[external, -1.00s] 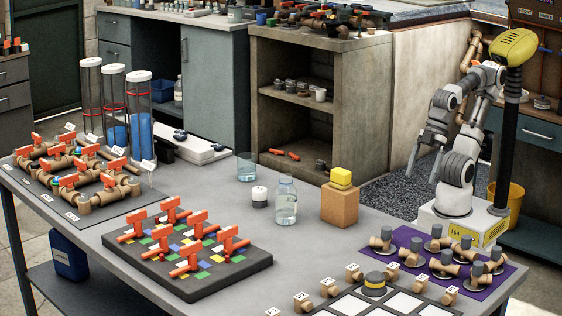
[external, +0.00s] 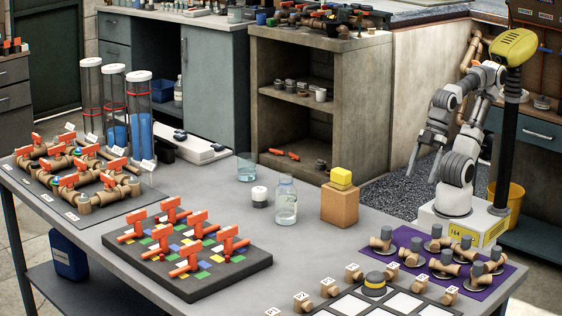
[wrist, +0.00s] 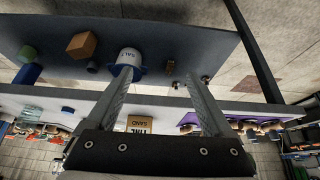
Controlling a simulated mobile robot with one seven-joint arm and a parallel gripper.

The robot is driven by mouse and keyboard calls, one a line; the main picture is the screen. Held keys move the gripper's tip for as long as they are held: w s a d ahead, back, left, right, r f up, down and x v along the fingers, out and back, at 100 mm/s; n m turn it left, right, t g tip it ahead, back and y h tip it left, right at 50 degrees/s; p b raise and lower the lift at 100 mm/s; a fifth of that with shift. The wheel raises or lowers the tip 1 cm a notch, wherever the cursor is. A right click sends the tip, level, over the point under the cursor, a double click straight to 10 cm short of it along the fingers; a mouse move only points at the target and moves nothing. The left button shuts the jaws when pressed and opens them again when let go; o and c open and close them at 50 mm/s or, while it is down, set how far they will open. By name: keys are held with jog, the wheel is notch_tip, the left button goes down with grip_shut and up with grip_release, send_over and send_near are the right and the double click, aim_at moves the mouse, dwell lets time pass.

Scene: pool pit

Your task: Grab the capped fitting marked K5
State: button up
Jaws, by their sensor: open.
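Several capped fittings, tan pipe pieces with grey caps, stand on a purple mat (external: 405,238) at the right end of the table. One of them (external: 381,240) is at the mat's left edge. I cannot read K5 on any of them. In the wrist view the purple mat (wrist: 187,119) shows small, with fittings along it. My gripper (external: 424,172) hangs above and behind the mat, pointing down, apart from every fitting. In the wrist view my gripper (wrist: 156,76) has its two fingers spread with nothing held between them.
Tan fittings with white tags (external: 354,272) line a black-framed white tray (external: 400,304) at the front. A wooden block (external: 340,206) with a yellow top, a glass bottle (external: 286,204) and a valve board (external: 215,268) stand left. The wrist view shows a salt bucket (wrist: 129,58) below.

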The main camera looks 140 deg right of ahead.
jog(key=w+a+m+g+y+p, duration=0.4)
jog(key=w+a+m+y+p, duration=0.15)
jog(key=m+p, duration=0.2)
jog(key=w+d+r+m+t+y+p, duration=0.1)
jog(key=w+d+r+m+t, duration=0.1)
jog(key=w+d+m, duration=0.3)
jog(key=w+d+r+m+t+y+p, duration=0.1)
jog(key=w+d+r+m+t+p, duration=0.2)
jog(key=w, duration=0.4)
jog(key=m+t+h+p, duration=0.3)
jog(key=m+t+h, duration=0.35)
jog(key=m, duration=1.25)
send_near(255, 198)
jog(key=shift+y, duration=0.4)
jog(key=v, duration=0.6)
jog(key=shift+s+d+f, duration=0.1)
jog(key=shift+s+f, duration=0.05)
jog(key=shift+s, duration=0.2)
jog(key=shift+w+d+f, duration=0.15)
jog(key=shift+w+d, duration=0.05)
jog(key=shift+w, duration=0.05)
jog(key=b+x, duration=0.1)
jog(key=x, duration=0.7)
jog(key=b+x, duration=0.1)
jog(key=x, duration=0.8)
jog(key=shift+r, duration=0.25)
